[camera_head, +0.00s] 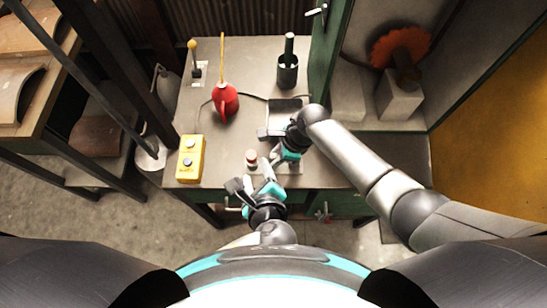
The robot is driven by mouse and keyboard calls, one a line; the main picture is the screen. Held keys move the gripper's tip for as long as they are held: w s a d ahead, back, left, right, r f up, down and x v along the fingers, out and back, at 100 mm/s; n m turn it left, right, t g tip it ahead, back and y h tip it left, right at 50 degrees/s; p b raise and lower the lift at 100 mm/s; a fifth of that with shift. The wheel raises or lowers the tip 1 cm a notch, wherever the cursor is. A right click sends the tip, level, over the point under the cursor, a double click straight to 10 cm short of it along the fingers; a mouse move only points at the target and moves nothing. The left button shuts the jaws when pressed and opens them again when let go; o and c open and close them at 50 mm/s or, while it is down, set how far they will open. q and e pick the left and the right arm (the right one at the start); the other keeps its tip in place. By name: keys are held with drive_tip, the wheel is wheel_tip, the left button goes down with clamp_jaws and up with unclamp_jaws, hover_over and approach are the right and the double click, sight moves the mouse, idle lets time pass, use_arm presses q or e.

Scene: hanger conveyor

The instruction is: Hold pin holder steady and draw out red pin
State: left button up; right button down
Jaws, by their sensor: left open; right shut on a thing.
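A small upright piece with a red and white top (251,159) stands near the table's front edge. I cannot tell for sure whether it is the red pin or part of the pin holder. My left gripper (251,184) is open and empty just in front of it, at the table edge. My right gripper (271,147) is beyond and to the right of that piece, low over the table. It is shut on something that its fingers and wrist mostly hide. No pin holder can be made out clearly.
A yellow button box (190,158) stands at the front left. A red oil can (226,103) and a dark cup with a green bottle (288,72) stand farther back. A lever (196,69) is at the back left. A green post (324,60) borders the right.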

sight(252, 156)
use_arm(q)
drive_tip(key=shift+w+a+f+m+t+h, duration=0.1)
drive_tip(key=shift+w+a+f+m+t, duration=0.25)
drive_tip(key=shift+w+f+m, duration=0.8)
drive_tip(key=shift+w+a+f+m+t+h, duration=0.1)
drive_tip(key=shift+w+a+f+m+t, duration=0.2)
drive_tip(key=shift+w+f+m, duration=0.85)
drive_tip(key=shift+w+a+f+m+t+h, duration=0.1)
drive_tip(key=shift+w+a+f+m+t, duration=0.4)
drive_tip(key=shift+w+m, duration=1.1)
drive_tip(key=shift+s+d+f+m, duration=0.2)
drive_tip(key=shift+s+d+m, duration=0.05)
drive_tip(key=shift+s+m, duration=0.1)
clamp_jaws()
drive_tip(key=shift+r, duration=0.1)
drive_tip(key=shift+s+d+r, duration=0.1)
drive_tip(key=shift+r, duration=3.05)
